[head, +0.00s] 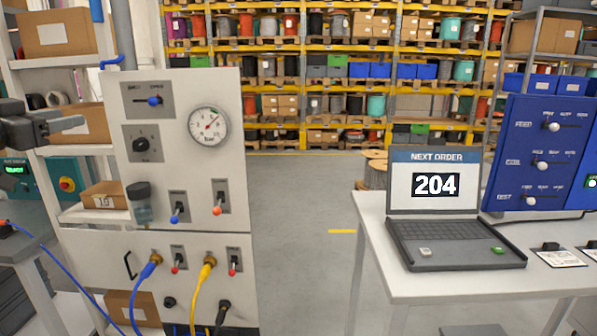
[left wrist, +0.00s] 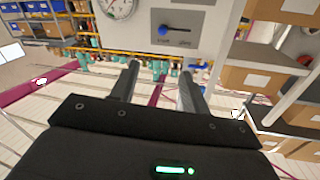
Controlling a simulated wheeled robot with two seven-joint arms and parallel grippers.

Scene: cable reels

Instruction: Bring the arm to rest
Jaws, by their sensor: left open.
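My left gripper (head: 68,121) is at the left edge of the head view, raised in front of the shelf and left of the grey control panel (head: 183,105). In the left wrist view my left gripper (left wrist: 160,78) has its two dark fingers apart, with nothing between them. Beyond the fingers that view shows the panel, with a slider that has a blue knob (left wrist: 163,30) and part of a round gauge (left wrist: 118,6). My right gripper is in neither view.
A white table (head: 470,290) with a laptop (head: 435,205) reading 204 stands at the right, under a blue panel (head: 540,150). Blue and yellow hoses (head: 203,285) hang from the grey panel. A shelf with boxes (head: 55,35) is at the left. The middle floor is clear.

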